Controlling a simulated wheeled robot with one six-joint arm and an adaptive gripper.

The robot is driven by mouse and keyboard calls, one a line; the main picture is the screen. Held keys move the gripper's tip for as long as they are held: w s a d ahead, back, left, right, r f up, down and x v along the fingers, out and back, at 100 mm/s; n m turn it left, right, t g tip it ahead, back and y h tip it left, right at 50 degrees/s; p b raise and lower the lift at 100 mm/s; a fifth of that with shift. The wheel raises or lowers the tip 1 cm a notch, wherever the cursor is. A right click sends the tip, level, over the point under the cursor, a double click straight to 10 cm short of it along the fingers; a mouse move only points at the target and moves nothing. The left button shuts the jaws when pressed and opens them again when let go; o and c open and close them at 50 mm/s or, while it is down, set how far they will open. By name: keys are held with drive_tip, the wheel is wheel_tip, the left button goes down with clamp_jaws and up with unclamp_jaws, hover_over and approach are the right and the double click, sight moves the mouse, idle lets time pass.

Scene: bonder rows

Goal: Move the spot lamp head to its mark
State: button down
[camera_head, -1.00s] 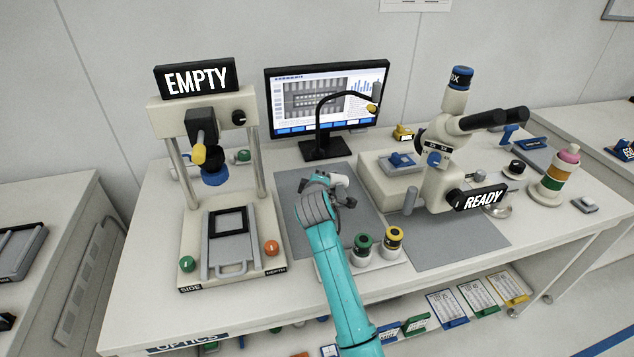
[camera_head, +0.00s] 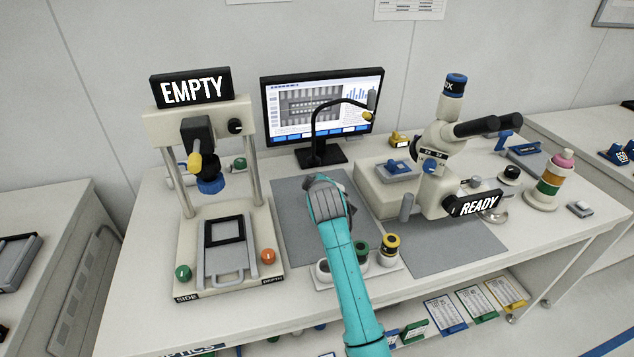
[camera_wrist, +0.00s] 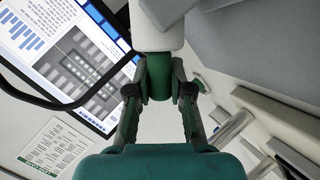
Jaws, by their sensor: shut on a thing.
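The spot lamp has a black curved neck (camera_head: 318,118) that rises in front of the monitor. Its small dark head (camera_head: 372,98) with a yellow tip (camera_head: 367,115) hangs at the right end of that neck. In the wrist view the black neck (camera_wrist: 60,103) crosses at the left, and the lamp head is not clearly seen. My gripper (camera_wrist: 158,85) is shut on a pale-and-green cylindrical piece (camera_wrist: 157,35). I cannot tell fully what that piece is. In the head view my arm hides the fingers and the piece. I make out no mark for the lamp head.
The monitor (camera_head: 322,85) stands behind. A microscope (camera_head: 440,150) with a READY sign is at right, and a stand (camera_head: 160,130) with an EMPTY sign at left. A small holder (camera_head: 385,270) with green and yellow pieces sits near the front edge. The grey mat (camera_head: 295,215) is mostly bare.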

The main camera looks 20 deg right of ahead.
drive_tip(key=c, duration=1)
unclamp_jaws()
drive_tip(key=shift+s, duration=0.1)
drive_tip(key=v, duration=1.1)
drive_tip(key=shift+s+r, duration=0.15)
drive_tip(key=shift+s, duration=0.2)
drive_tip(key=shift+a, duration=0.1)
